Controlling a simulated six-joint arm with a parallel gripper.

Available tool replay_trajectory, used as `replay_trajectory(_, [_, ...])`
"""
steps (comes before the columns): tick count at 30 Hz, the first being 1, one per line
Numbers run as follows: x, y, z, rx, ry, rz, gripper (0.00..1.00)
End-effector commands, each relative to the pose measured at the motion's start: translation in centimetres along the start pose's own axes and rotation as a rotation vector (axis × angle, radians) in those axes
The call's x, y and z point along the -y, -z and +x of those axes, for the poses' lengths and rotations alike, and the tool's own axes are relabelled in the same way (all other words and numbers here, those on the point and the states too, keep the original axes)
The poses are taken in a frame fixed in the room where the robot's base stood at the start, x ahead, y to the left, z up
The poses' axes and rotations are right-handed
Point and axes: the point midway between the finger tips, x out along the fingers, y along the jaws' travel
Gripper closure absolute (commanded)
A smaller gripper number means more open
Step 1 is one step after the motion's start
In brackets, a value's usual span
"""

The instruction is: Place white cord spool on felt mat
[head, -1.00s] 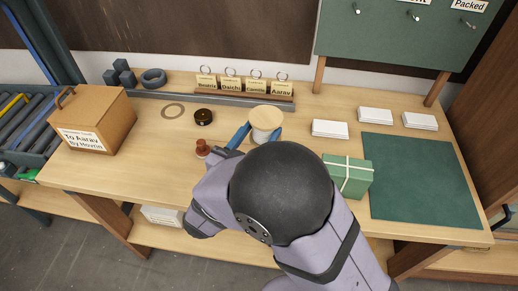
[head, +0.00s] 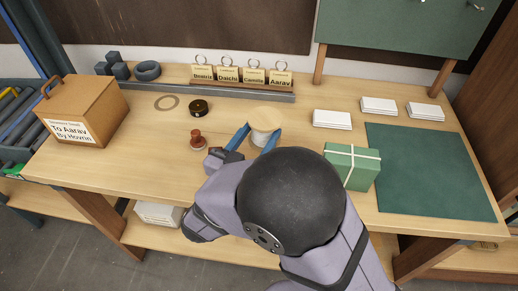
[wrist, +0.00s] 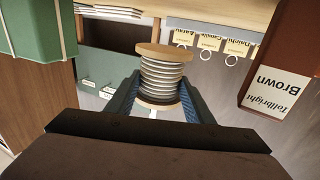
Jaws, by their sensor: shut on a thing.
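The white cord spool (head: 265,121) has pale wooden flanges and white windings. My gripper (head: 252,139), with blue fingers, is shut on it. In the wrist view the spool (wrist: 161,78) stands between the two fingers (wrist: 160,105), its flanges above and below the windings. The dark green felt mat (head: 432,172) lies on the right of the bench, bare, well to the right of my gripper. My arm hides part of the bench below the spool; I cannot tell how high the spool is above it.
A green box with white ribbon (head: 352,168) stands between my gripper and the mat. White card stacks (head: 332,119) lie behind it. A red-brown spool (head: 198,140) and a black spool (head: 200,107) stand left. Name tags (head: 228,73) line the back; a wooden box (head: 88,110) stands far left.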

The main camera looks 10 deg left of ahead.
Motion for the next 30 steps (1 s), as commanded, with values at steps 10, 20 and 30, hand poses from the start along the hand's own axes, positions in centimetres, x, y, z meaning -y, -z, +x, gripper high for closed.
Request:
replay_trajectory(10, [0.0, -1.8, 0.0, -0.002, 0.0, 0.003, 0.86])
replay_trajectory(20, [0.0, -5.3, 0.0, -0.001, 0.0, -0.001, 0.86])
replay_trajectory(30, [0.0, -5.8, 0.0, -0.002, 0.0, 0.003, 0.86])
